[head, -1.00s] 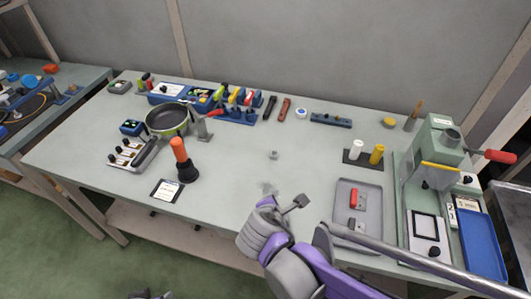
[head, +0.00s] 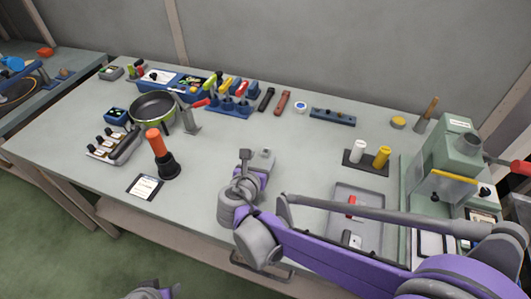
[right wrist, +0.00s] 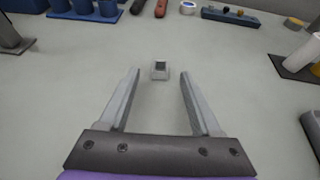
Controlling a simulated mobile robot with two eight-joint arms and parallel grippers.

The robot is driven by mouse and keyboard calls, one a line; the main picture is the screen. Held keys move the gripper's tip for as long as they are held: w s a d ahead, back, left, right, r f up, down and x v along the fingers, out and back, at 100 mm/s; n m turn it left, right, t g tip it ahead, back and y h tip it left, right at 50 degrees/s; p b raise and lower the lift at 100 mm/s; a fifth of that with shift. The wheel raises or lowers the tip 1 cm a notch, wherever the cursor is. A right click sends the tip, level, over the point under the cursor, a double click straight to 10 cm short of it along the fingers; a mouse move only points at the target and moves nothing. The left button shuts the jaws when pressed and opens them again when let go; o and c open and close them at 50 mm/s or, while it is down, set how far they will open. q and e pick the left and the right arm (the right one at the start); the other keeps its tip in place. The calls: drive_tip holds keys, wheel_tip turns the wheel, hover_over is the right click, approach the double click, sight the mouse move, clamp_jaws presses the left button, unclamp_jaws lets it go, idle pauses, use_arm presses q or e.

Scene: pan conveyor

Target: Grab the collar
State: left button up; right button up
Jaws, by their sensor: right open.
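The likely collar is a small grey block-like piece with a dark opening on top. In the head view the collar (head: 264,156) stands on the middle of the table, partly behind my right gripper (head: 256,162). In the right wrist view the collar (right wrist: 160,70) lies centred between the tips of my right gripper (right wrist: 160,74), at or just beyond them. The fingers are wide apart, with clear space on both sides of the collar and no visible contact. Part of my left arm shows at the bottom edge of the head view; its fingers cannot be made out.
A grey tray (head: 376,204) and a dark stand with a white and a yellow cylinder (head: 382,156) are to the right. A green press (head: 452,160) stands farther right. A black-and-orange tool (head: 160,155) and a pan (head: 152,107) are left. Table around the collar is clear.

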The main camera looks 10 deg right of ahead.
sight(266, 149)
drive_tip(key=x, duration=0.3)
drive_tip(key=shift+w+d+f, duration=0.2)
drive_tip(key=shift+w, duration=0.1)
clamp_jaws()
